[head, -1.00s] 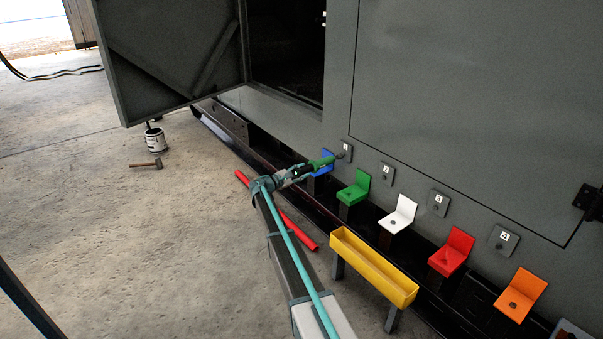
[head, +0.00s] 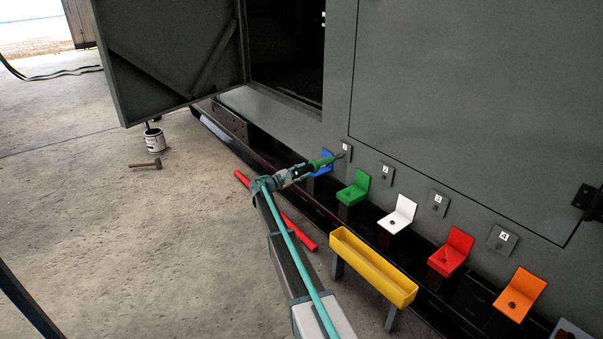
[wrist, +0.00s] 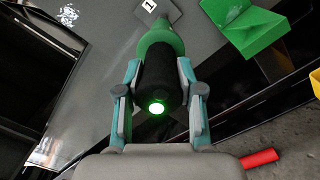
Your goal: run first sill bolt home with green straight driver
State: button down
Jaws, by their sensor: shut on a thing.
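My gripper (wrist: 160,98) is shut on the green straight driver (wrist: 158,41), a tool with a black body, a green front and a lit green light at its rear end. In the head view the driver (head: 321,163) reaches from my gripper (head: 290,176) toward the plate marked 1 (head: 346,147) on the grey enclosure wall. The driver's tip is at or very near that plate; I cannot tell whether it touches. In the wrist view the plate marked 1 (wrist: 149,6) lies just beyond the driver. The first sill bolt is hidden behind the driver's front end.
Holders in blue (head: 325,156), green (head: 354,189), white (head: 399,214), red (head: 452,252) and orange (head: 522,294) line the sill. A yellow trough (head: 372,268) stands in front. A red tube (head: 275,209) lies on the floor. The enclosure door (head: 172,52) hangs open.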

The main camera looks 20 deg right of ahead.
aim_at(297, 172)
jog(key=shift+p+x, duration=0.35)
jog(key=shift+x, duration=0.7)
dwell(2.5)
jog(key=shift+a+r, duration=0.15)
jog(key=shift+s+a, duration=0.15)
jog(key=shift+a, duration=0.15)
jog(key=shift+v, duration=2.65)
